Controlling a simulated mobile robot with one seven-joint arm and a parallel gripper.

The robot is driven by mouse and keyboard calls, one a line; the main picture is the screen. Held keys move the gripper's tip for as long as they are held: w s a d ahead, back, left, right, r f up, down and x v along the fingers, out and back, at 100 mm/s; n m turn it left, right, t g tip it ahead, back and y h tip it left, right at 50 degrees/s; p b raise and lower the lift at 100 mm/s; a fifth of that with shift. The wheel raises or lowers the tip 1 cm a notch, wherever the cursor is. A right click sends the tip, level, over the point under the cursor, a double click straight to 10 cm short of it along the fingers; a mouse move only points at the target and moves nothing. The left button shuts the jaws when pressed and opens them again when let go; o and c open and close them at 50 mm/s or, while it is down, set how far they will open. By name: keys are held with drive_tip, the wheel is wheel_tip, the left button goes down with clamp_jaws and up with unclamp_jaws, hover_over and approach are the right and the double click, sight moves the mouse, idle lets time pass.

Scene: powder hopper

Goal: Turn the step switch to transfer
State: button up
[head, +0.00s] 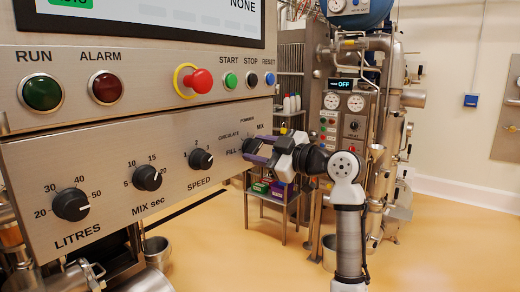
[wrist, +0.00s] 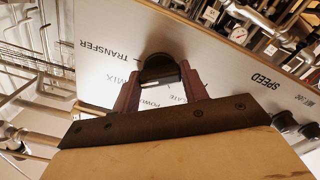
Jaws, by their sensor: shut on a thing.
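The step switch is a dark round knob (wrist: 158,68) at the right end of the steel control panel. In the wrist view the labels TRANSFER, MIX and POWDER show around it, with part of CIRCULATE. My gripper (head: 258,150) reaches the panel from the right in the head view and covers most of the knob there. In the wrist view my gripper (wrist: 160,90) has one finger on each side of the knob, shut on it. I cannot tell which label its pointer faces.
The same panel holds the LITRES knob (head: 71,206), MIX sec knob (head: 147,177) and SPEED knob (head: 201,160) to the left. Above are a red stop button (head: 200,81), lamps and small buttons. A shelf trolley (head: 272,198) and steel machinery stand behind. Open floor lies at right.

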drive_tip(key=m, duration=0.3)
drive_tip(key=shift+p, duration=0.3)
drive_tip(key=shift+m+p, duration=0.45)
drive_tip(key=shift+m, duration=1.55)
drive_tip(key=o, duration=1)
drive_tip(key=shift+d, duration=0.1)
drive_tip(key=b+v, duration=0.4)
drive_tip(key=v, duration=0.9)
drive_tip(key=shift+s+d, duration=0.25)
drive_tip(key=shift+s, duration=0.05)
drive_tip(key=shift+d, duration=0.15)
